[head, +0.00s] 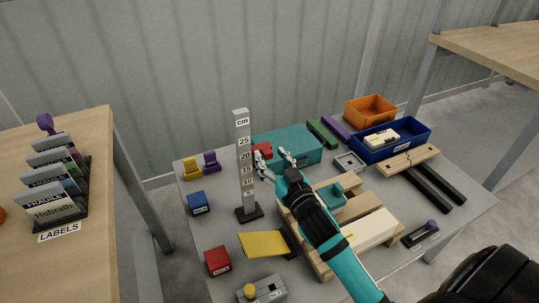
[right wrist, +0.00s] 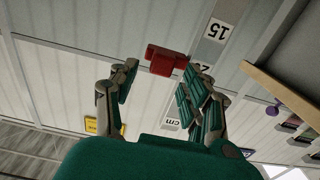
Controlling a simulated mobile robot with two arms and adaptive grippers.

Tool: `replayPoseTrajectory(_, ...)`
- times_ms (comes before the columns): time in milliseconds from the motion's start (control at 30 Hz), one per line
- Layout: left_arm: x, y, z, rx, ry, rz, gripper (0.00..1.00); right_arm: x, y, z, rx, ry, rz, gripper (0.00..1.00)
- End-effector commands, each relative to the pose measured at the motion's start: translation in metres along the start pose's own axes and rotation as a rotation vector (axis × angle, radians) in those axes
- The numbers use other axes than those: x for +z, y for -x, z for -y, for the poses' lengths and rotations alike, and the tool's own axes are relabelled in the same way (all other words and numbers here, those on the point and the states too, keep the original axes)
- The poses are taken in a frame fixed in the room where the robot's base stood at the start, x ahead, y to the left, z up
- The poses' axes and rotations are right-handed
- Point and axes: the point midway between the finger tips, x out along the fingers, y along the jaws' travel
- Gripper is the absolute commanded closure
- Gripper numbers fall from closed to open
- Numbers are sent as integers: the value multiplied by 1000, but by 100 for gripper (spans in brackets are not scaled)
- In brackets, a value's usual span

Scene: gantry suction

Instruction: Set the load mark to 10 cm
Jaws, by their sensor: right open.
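The grey upright scale post (head: 244,172) stands on a dark base on the grey table, with "cm" at its top and printed numbers from 25 downward. The red load mark (head: 262,150) sits at the post's right side, close to the height of the 20. My right gripper (head: 272,154) is open beside the post, its fingers around the mark's height. In the right wrist view, the red mark (right wrist: 166,60) shows between and just beyond the open fingertips (right wrist: 160,74), with no clear contact. One finger partly hides the 20. My left gripper is out of view.
A teal box (head: 295,146) stands behind my right gripper. A wooden pallet (head: 322,262) lies under my right forearm. A blue block (head: 198,202), red block (head: 217,261) and yellow plate (head: 264,244) lie around the post. Blue (head: 416,146) and orange (head: 370,110) bins stand back right.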

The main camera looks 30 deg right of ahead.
Motion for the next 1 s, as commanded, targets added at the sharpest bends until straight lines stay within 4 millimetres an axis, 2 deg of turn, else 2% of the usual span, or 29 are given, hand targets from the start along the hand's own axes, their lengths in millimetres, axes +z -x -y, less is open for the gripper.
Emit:
replayPoseTrajectory(200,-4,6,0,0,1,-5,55,0,-16,0,0,0,0,52)
replayPoseTrajectory(467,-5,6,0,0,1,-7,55,0,-17,0,0,0,0,52)
replayPoseTrajectory(833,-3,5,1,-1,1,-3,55,0,-17,0,0,0,0,98)
replayPoseTrajectory(1000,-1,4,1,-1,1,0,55,0,-17,0,-1,0,0,100)
